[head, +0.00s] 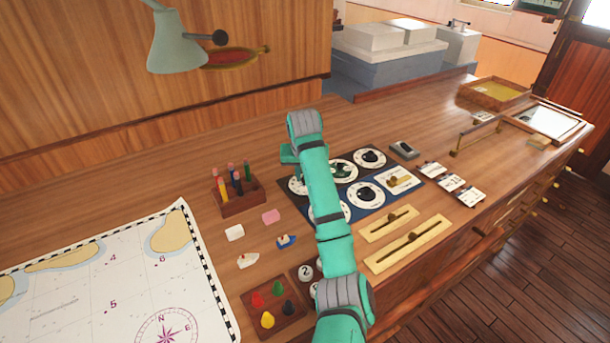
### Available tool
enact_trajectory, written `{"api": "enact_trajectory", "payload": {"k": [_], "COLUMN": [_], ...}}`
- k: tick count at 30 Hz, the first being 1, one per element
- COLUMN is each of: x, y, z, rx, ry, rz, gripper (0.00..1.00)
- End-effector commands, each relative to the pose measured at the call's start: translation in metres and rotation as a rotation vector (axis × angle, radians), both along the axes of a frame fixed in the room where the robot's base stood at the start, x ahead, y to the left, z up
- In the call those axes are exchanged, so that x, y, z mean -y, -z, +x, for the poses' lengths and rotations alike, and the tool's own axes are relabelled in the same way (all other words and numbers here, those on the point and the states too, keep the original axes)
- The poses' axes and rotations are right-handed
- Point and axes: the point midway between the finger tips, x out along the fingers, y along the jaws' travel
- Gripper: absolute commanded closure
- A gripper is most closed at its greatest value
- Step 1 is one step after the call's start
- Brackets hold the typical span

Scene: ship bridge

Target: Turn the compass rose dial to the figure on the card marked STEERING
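A dark panel (384,207) on the wooden counter carries several round white dials with black knobs. They include a back-right dial (369,158), a back-middle dial (342,170), a front dial (366,195) and a back-left dial (297,186). My arm partly covers the left dials. I cannot tell which is the compass rose dial. Several small white cards (451,182) stand right of the panel; their markings are too small to read, so the STEERING card cannot be picked out. My gripper (293,168) points down near the back-left dial; its fingertips and any contact are unclear.
Brass slider plates (410,243) lie in front of the panel. A wooden pen holder (240,197), small blocks, a tray of coloured pawns (272,309) and a chart (110,285) lie left. A brass rail (478,134) and trays stand right. A lamp (176,42) hangs upper left.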

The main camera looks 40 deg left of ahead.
Motion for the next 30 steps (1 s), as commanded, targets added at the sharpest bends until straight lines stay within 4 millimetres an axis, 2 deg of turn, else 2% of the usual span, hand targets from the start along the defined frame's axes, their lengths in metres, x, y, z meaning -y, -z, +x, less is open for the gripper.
{"api": "enact_trajectory", "payload": {"k": [17, 18, 20, 30], "x": [-0.0007, -0.0007, -0.0007, -0.0002], "y": [-0.0002, -0.0002, -0.0002, -0.0014], "z": [-0.001, -0.001, -0.001, -0.0009], "rx": [-0.002, -0.002, -0.002, -0.001], "ry": [0.035, 0.034, 0.034, 0.035], "rz": [-0.001, -0.001, -0.001, 0.0], "gripper": [1.0, 0.79, 0.65, 0.63]}}
